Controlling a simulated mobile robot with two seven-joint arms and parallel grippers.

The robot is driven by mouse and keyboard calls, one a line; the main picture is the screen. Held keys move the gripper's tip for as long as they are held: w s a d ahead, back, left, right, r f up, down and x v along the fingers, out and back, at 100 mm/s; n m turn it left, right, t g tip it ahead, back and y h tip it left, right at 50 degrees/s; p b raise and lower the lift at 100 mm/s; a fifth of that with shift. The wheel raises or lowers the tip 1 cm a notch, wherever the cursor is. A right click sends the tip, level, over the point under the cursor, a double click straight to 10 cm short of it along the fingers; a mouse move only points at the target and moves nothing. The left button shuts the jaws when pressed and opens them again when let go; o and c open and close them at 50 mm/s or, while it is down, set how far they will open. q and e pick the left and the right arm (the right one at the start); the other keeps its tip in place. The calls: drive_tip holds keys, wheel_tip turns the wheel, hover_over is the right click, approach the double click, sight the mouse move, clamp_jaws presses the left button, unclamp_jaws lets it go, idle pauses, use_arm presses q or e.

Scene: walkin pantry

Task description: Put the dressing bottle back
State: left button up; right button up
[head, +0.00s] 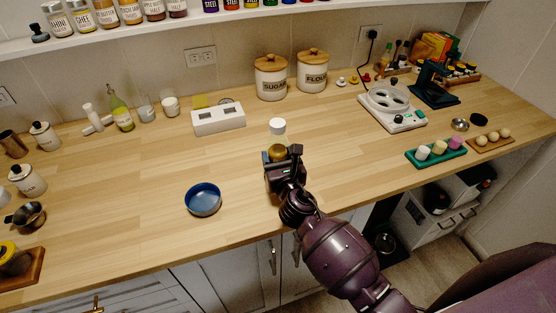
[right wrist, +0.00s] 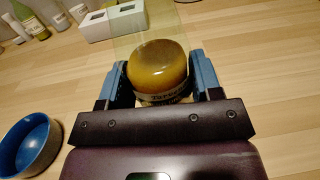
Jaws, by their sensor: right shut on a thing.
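The dressing bottle (head: 278,130) has a white cap, a clear upper part and a yellow-brown lower part. In the head view it is at the middle of the counter, cap toward the back wall. My right gripper (head: 284,157) is shut on its lower part and hides some of it. In the right wrist view the bottle's yellow-brown part (right wrist: 158,68) sits between the two blue fingers of the right gripper (right wrist: 160,85), above a partly hidden label. I cannot tell whether it touches the counter. My left gripper is not in view.
A blue bowl (head: 203,199) is left of my right gripper. Behind are a white box (head: 218,119), sugar (head: 271,78) and flour (head: 312,71) canisters, and a green bottle (head: 122,114). A jar shelf (head: 210,25) overhangs the back. The counter (head: 120,180) left of the bowl is clear.

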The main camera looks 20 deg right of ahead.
idle(0.3)
drive_tip(key=shift+f, duration=0.15)
drive_tip(key=o, duration=1.2)
drive_tip(key=shift+s+r, duration=0.15)
drive_tip(key=shift+r, duration=0.05)
drive_tip(key=s, duration=1.1)
drive_tip(key=shift+s+a, duration=0.25)
drive_tip(key=shift+s, duration=0.1)
